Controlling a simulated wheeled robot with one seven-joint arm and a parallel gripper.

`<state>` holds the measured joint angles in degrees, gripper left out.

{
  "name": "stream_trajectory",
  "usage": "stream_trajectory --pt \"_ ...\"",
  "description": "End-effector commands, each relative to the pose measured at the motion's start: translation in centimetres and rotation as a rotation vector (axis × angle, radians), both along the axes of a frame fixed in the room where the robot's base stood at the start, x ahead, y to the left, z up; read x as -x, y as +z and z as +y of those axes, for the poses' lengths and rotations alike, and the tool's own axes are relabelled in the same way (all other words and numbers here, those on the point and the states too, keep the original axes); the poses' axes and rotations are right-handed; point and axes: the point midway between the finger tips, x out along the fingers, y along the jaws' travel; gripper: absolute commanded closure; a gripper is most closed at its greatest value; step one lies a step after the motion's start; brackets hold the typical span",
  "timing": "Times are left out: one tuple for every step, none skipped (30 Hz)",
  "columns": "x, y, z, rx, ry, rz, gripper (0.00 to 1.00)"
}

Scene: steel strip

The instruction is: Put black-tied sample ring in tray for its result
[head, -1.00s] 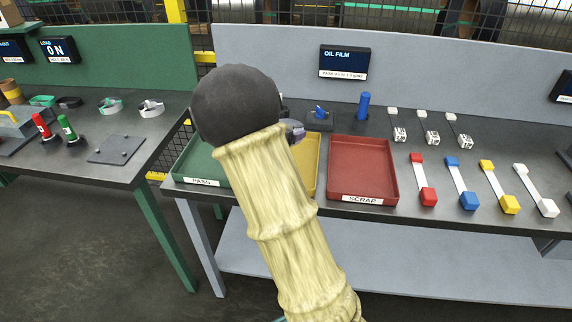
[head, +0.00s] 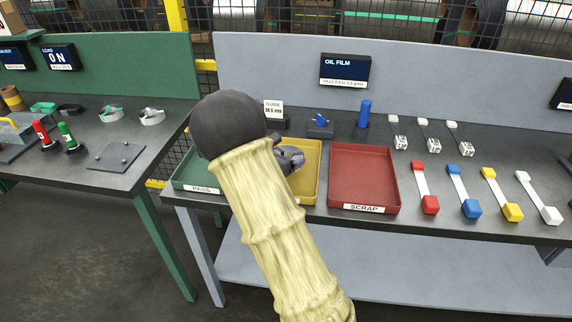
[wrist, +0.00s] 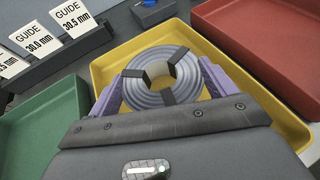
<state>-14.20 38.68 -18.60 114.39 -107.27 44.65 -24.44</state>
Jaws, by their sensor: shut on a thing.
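My gripper (wrist: 162,89) is shut on a grey coiled steel ring (wrist: 181,66) with black ties, seen in the wrist view. The ring is between the purple fingers, over the yellow tray (wrist: 240,115); I cannot tell whether it touches the floor of the tray. In the head view my arm hides most of the gripper and part of the yellow tray (head: 308,172). The green PASS tray (head: 190,175) is to its left. The red SCRAP tray (head: 362,178) is to its right.
Behind the trays stand guide cards (wrist: 75,18), a small blue device (head: 320,122) and a blue cylinder (head: 364,113). An OIL FILM screen (head: 345,70) is on the back panel. Several coloured-ended strips (head: 425,190) lie right of the red tray. A green-legged bench (head: 150,165) is at left.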

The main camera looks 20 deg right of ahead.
Motion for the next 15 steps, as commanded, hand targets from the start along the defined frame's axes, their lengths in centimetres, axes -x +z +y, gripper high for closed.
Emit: stream_trajectory --pt "0.0 -0.9 -0.1 0.003 0.000 0.004 0.59" --pt "0.0 -1.3 -0.1 0.003 0.000 0.004 0.59" --pt "0.0 -1.9 -0.1 0.004 -0.002 0.004 0.59" --pt "0.1 -2.2 -0.2 0.003 -0.003 0.003 0.59" --pt "0.1 -2.5 -0.2 0.004 -0.003 0.003 0.59" --pt "0.1 -2.7 -0.3 0.004 -0.004 0.002 0.59" --pt "0.1 -2.8 -0.3 0.004 -0.004 0.001 0.59" --pt "0.1 -2.8 -0.3 0.003 -0.005 -0.001 0.59" --pt "0.1 -2.8 -0.4 0.003 -0.005 -0.002 0.59" --pt "0.1 -2.8 -0.4 0.003 -0.005 -0.002 0.59" --pt "0.1 -2.8 -0.4 0.003 -0.006 -0.001 0.59" --pt "0.1 -2.8 -0.4 0.003 -0.006 -0.001 0.59" --pt "0.1 -2.8 -0.5 0.003 -0.006 -0.001 0.59" --pt "0.1 -2.8 -0.5 0.003 -0.006 -0.001 0.59" --pt "0.1 -2.9 -0.5 0.003 -0.007 -0.001 0.59"
